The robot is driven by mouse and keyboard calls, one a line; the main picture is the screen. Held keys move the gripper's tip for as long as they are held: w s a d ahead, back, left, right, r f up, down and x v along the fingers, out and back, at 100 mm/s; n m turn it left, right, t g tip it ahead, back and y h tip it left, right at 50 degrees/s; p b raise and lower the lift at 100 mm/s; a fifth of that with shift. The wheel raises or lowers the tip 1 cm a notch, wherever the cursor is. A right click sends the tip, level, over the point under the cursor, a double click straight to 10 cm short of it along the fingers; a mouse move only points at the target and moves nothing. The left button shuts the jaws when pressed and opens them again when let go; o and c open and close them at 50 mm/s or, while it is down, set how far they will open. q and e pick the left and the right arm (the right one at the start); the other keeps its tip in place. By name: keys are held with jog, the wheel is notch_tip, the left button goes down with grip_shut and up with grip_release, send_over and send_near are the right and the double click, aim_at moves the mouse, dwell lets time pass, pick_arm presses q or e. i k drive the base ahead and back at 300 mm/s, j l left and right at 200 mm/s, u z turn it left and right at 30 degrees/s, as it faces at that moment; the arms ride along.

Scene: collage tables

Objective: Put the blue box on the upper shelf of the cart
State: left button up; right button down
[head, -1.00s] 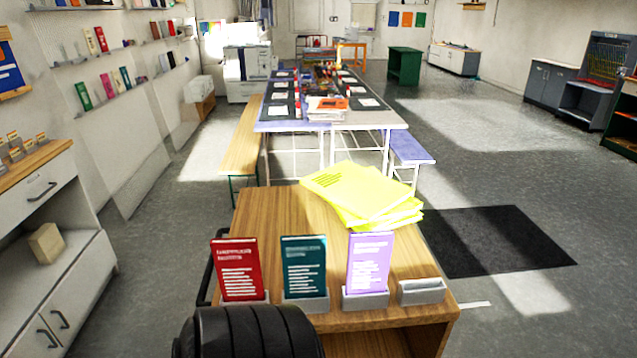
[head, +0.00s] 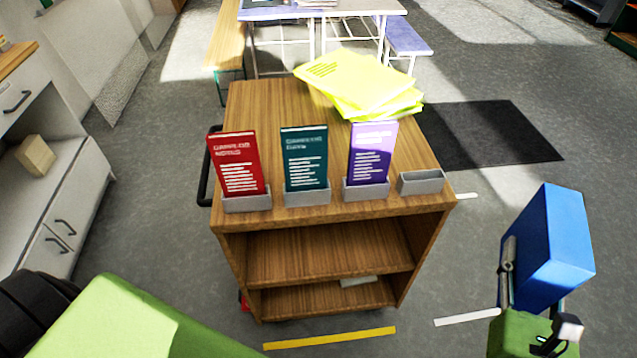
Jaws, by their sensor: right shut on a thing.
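The blue box (head: 562,240) is at the right of the head view, upright and slightly tilted, held above the floor. My right gripper (head: 522,272) is shut on it, with a finger visible along its left side. The wooden cart (head: 265,110) stands in the middle, to the left of the box and apart from it. Its open front shows an upper shelf (head: 325,257) with a bare visible surface, and a lower shelf (head: 315,300) under it. My left arm's links fill the lower left; its gripper is out of the picture.
On the cart top are a yellow stack (head: 360,85), red (head: 235,165), teal (head: 305,160) and purple (head: 370,155) cards in holders, and an empty grey holder (head: 421,182). A small white item (head: 358,281) lies low inside. Floor between cart and box is clear.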

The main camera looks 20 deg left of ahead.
aim_at(288, 253)
jog(key=k+j+u, duration=0.1)
jog(key=u, duration=0.4)
jog(key=k+j+u, duration=0.15)
jog(key=u, duration=0.35)
jog(key=k+j, duration=0.05)
